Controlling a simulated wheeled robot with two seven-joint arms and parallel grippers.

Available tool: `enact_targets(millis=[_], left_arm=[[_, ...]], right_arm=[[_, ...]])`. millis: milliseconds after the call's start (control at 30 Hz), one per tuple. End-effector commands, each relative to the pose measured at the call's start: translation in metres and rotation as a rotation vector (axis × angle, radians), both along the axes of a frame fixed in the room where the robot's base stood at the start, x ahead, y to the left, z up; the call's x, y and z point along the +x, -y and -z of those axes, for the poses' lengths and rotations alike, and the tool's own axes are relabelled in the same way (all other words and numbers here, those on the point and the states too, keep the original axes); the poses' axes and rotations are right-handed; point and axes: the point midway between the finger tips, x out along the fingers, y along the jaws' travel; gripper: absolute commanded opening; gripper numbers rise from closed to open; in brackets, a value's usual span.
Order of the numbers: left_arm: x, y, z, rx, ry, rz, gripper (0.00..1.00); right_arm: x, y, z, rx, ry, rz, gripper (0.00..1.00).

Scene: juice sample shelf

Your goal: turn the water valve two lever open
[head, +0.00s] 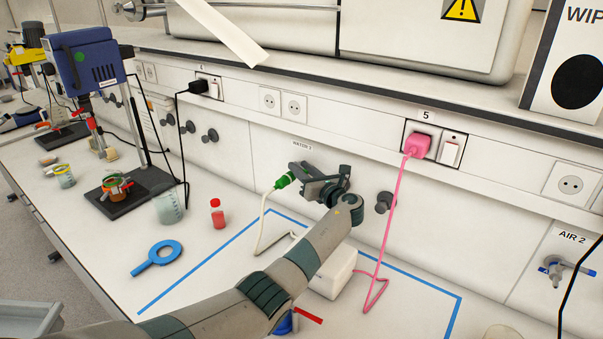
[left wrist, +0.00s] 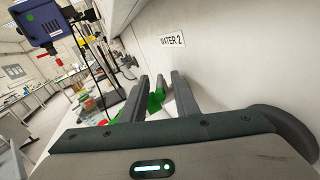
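A green fitting (head: 286,180) with a pale hose shows just beyond the fingertips. In the left wrist view the two fingers (left wrist: 162,88) stand apart, with a green part (left wrist: 155,101) seen in the gap between them. Whether they touch it I cannot tell. The valve body and lever are mostly hidden by the gripper. My right gripper is not in view.
A pink plug (head: 421,143) with its cord hangs right of my arm. Dark knobs line the wall. On the bench are a white box (head: 336,275), a blue ring tool (head: 157,258), a red bottle (head: 217,214) and a beaker (head: 168,206). The AIR 2 valve (head: 554,270) is far right.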

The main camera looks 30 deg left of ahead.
Motion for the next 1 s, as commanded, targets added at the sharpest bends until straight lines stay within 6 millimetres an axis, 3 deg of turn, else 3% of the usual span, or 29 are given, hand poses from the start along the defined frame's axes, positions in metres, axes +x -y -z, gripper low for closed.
enact_targets(millis=[267, 367, 400, 1000], left_arm=[[0.0002, -0.0003, -0.0001, 0.0, 0.0, 0.0, 0.28], [0.0002, -0.0001, 0.0, 0.0, 0.0, 0.0, 0.04], [0.0002, -0.0001, 0.0, 0.0, 0.0, 0.0, 0.0], [-0.0001, 0.0001, 0.0006, 0.001, -0.001, 0.0, 0.0]], right_arm=[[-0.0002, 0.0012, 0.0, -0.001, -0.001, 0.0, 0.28], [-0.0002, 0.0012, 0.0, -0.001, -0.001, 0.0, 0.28], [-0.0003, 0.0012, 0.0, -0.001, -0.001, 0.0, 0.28], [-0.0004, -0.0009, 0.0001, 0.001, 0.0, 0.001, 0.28]])
